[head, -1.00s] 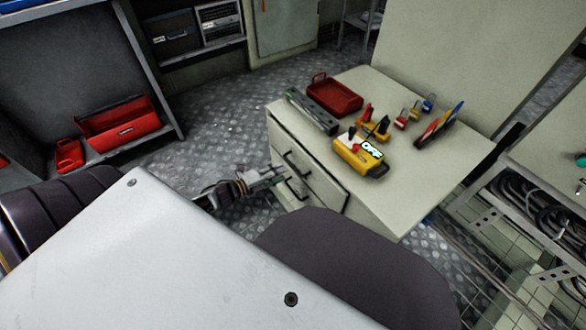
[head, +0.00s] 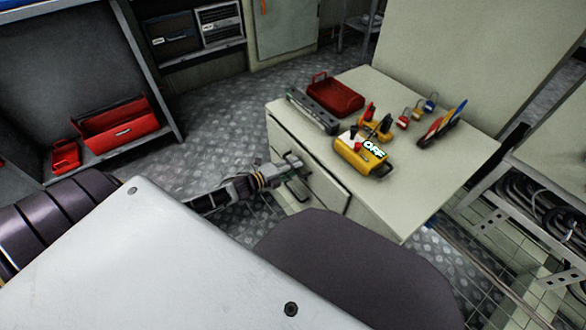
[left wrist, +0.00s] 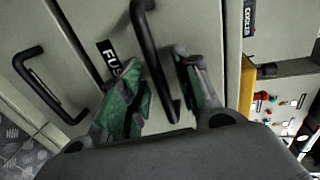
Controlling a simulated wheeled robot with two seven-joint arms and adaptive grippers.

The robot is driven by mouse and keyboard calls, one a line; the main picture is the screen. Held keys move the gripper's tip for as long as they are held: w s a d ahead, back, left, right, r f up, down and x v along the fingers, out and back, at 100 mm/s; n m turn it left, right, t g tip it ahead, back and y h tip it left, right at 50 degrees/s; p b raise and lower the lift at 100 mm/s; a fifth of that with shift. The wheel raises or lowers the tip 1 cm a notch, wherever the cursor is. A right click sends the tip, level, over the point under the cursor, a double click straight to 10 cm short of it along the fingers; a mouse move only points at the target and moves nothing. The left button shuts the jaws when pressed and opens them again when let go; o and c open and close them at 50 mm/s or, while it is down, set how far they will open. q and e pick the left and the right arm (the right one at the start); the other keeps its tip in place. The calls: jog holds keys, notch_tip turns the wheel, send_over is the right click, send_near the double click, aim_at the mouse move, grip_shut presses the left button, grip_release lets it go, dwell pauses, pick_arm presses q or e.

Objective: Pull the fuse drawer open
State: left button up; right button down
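The cabinet front (head: 325,185) carries dark bar handles. In the left wrist view, the fuse drawer (left wrist: 112,22) is a pale panel with a black label (left wrist: 108,58) reading "FUS", the rest hidden by a finger. Its black bar handle (left wrist: 152,50) stands between the green-padded fingers of my left gripper (left wrist: 163,78). The fingers are apart, one on each side of the bar; I cannot tell whether either touches it. In the head view my left gripper (head: 288,164) is at the cabinet front. The drawer looks shut. My right gripper is not in view.
A second black handle (left wrist: 45,85) is on the neighbouring panel. The cabinet top holds a red tray (head: 335,96), a yellow device (head: 360,157) marked "OFF" and several padlocks. Red toolboxes (head: 115,125) stand on a shelf at left. Open metal floor lies between.

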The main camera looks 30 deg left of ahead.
pick_arm(q)
jog(key=shift+w, duration=0.15)
grip_shut()
dwell(0.4)
